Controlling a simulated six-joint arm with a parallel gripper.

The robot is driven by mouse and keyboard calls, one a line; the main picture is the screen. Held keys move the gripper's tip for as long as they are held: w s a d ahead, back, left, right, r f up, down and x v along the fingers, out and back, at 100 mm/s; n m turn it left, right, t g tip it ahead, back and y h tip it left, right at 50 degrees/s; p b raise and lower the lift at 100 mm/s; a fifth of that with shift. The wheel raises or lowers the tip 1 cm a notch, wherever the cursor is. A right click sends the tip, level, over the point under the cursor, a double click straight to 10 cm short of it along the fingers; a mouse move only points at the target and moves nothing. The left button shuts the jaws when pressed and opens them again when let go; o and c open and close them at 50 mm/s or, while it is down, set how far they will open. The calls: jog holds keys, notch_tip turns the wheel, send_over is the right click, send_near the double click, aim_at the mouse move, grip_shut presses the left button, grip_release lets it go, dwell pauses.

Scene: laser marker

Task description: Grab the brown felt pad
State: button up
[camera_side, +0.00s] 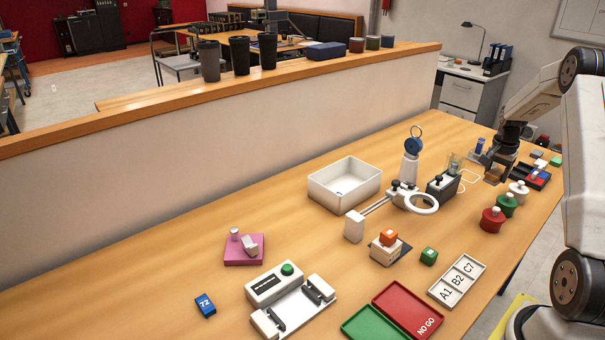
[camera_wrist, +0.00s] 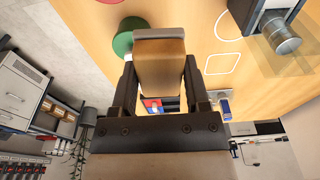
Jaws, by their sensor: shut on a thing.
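The brown felt pad (camera_wrist: 160,68) is between the two dark fingers of my gripper (camera_wrist: 159,85) in the wrist view. It looks like a tan-brown block with a paler edge at its far end. My gripper is shut on it. In the side view my gripper (camera_side: 496,172) is at the far right of the table, pointing down, with a small brown patch of the pad (camera_side: 493,172) showing between its fingers. The pad is partly hidden there, and I cannot tell whether it touches the table.
A dark tray with red and blue items (camera_side: 531,175) is right of my gripper. White, green and red round weights (camera_side: 492,220) stand in front.

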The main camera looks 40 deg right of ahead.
jog(key=shift+s+a+r, duration=0.4)
jog(key=shift+s+a, duration=0.2)
jog(key=shift+a, duration=0.1)
jog(key=shift+s+a+r, duration=0.4)
jog(key=shift+s+a, duration=0.15)
jog(key=shift+a, duration=0.1)
